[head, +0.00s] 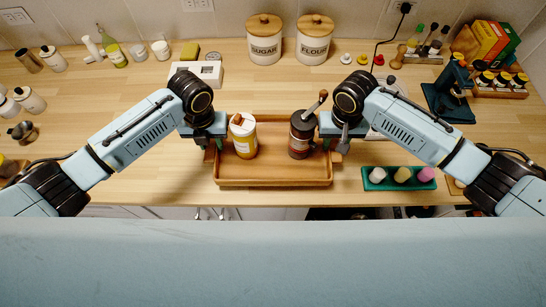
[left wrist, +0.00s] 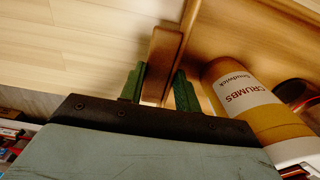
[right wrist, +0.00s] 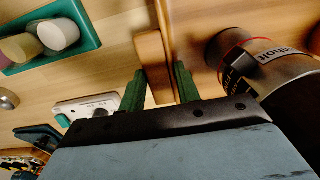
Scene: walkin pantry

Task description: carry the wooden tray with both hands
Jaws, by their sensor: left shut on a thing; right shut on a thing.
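The wooden tray (head: 273,175) is on the wooden counter near its front edge, in the middle of the head view. A crumbs canister (head: 243,136) with a white label stands in its left part, and a dark grinder (head: 302,134) with a crank stands in its right part. My left gripper (head: 211,146) is shut on the tray's left handle; its green fingers flank the handle (left wrist: 162,62) in the left wrist view. My right gripper (head: 334,143) is shut on the right handle, which also shows in the right wrist view (right wrist: 152,60). I cannot tell whether the tray touches the counter.
A green holder (head: 399,186) with several coloured pieces sits right of the tray. Sugar (head: 264,46) and flour (head: 315,46) canisters stand at the back. Counter left of the tray is mostly clear.

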